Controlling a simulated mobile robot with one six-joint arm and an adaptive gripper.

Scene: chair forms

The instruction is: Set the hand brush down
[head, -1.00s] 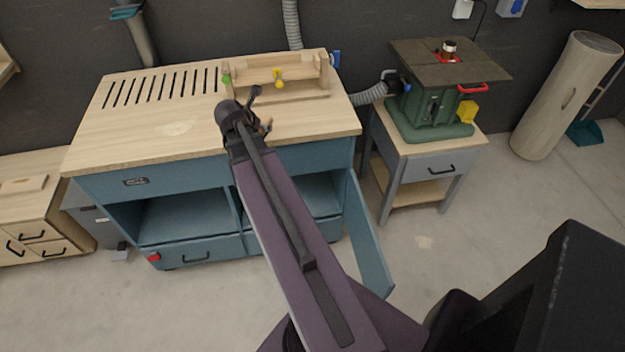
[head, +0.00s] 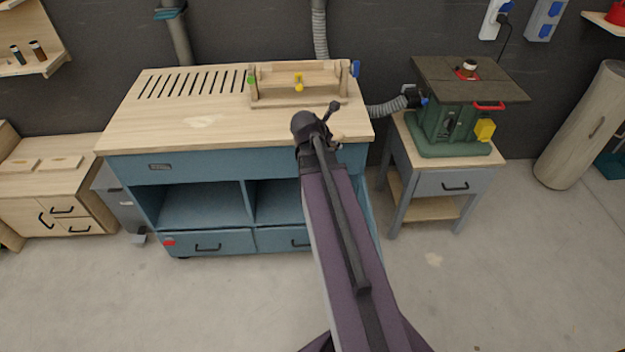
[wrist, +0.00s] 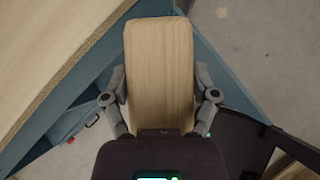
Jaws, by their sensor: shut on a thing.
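My gripper (wrist: 162,88) is shut on the hand brush (wrist: 160,60), with one finger on each long side. In the wrist view the brush shows as a pale wooden block with rounded corners; no bristles are visible. The brush is near the right front corner of the wooden workbench top (head: 150,130). In the wrist view the bench top (wrist: 45,45) lies to the left of the brush.
A wooden jig with clamps (head: 300,84) stands at the bench's back right. Slots cover the back left; the front left is clear. A blue cabinet door (wrist: 228,75) stands open below the brush. A green machine (head: 455,130) on a grey stand is to the right.

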